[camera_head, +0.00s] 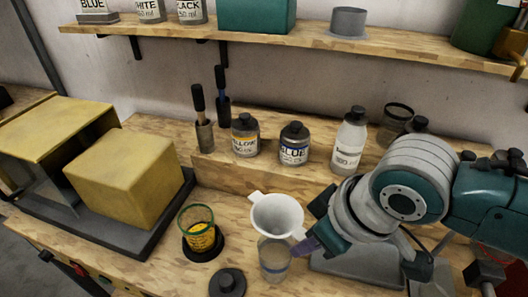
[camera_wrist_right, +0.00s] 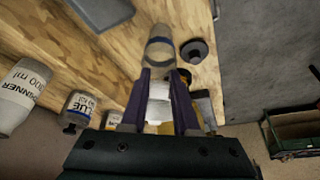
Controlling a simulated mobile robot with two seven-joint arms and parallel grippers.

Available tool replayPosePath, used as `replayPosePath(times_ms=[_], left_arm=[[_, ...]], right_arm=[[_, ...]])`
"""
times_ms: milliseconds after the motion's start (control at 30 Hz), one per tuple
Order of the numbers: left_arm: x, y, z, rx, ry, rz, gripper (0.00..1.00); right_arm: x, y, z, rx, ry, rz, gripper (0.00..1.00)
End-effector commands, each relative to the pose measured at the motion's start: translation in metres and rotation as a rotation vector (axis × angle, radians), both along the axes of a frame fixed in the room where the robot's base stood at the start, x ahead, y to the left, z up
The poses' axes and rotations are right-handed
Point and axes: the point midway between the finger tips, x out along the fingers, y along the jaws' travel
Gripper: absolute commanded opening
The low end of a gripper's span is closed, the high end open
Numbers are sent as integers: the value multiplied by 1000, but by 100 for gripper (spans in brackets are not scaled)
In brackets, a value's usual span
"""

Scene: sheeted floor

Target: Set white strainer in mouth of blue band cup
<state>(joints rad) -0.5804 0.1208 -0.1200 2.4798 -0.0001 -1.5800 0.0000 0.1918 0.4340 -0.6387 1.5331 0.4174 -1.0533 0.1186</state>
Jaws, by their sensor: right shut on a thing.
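The white strainer (camera_head: 277,214) is a funnel-like bowl with side tabs, mouth up. In the head view it appears just above and overlapping the clear cup with a blue band (camera_head: 274,260), which stands upright on the bench. I cannot tell whether strainer and cup touch. My right gripper (camera_head: 306,243), with purple fingers, is shut on the strainer at its right side. In the right wrist view, white strainer (camera_wrist_right: 158,104) shows between the fingers (camera_wrist_right: 165,78), and the cup (camera_wrist_right: 160,47) stands beyond the fingertips. My left gripper is not in view.
Yellow (camera_head: 245,135), blue (camera_head: 294,144) and thinner (camera_head: 349,141) bottles stand on the raised ledge behind. A yellow block (camera_head: 125,178) is at left.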

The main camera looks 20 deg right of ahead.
Motion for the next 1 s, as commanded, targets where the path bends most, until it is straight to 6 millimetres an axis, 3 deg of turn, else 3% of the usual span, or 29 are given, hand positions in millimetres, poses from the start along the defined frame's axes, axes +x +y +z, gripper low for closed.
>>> replayPosePath(times_ms=[233,700,1000], left_arm=[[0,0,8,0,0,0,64],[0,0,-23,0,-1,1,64],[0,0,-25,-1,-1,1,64]], right_arm=[[-3,-1,0,-4,4,2,0],[-2,-1,-39,-3,1,2,0],[-2,-1,-43,-4,2,3,0]])
